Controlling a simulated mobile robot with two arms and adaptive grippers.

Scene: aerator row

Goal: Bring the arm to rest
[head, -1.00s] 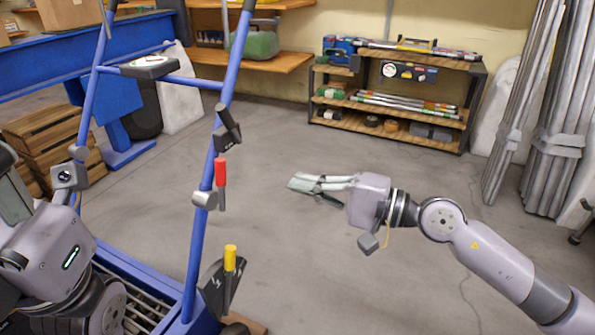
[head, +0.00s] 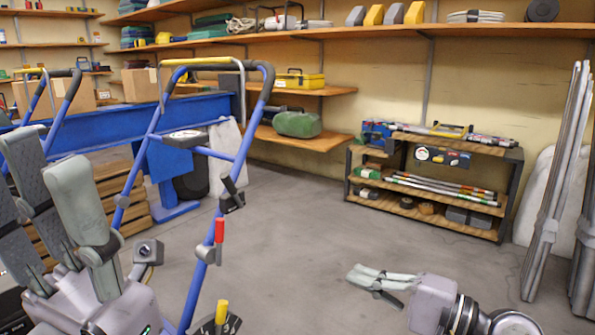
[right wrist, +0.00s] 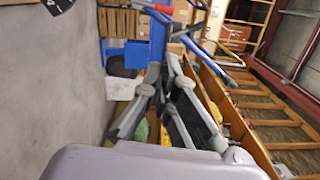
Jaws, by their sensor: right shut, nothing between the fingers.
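My right gripper (head: 352,279) is at the lower right of the head view, held over open floor with its grey fingers pointing left. Its fingers are shut together and empty. In the right wrist view its fingers (right wrist: 155,85) reach up from the housing, with nothing held. My right forearm leaves the head view at the bottom edge. My left gripper (head: 45,165) is large and close at the left edge of the head view. Its grey fingers point up and stand apart, with nothing seen between them; part of it is cut off by the picture's edge.
A blue-framed cart (head: 200,240) with red and yellow handles stands between my grippers, close to the left one. A low shelf rack (head: 510,180) with tools stands by the back wall. Metal poles (head: 550,190) lean at the right. The middle floor (head: 290,240) is clear.

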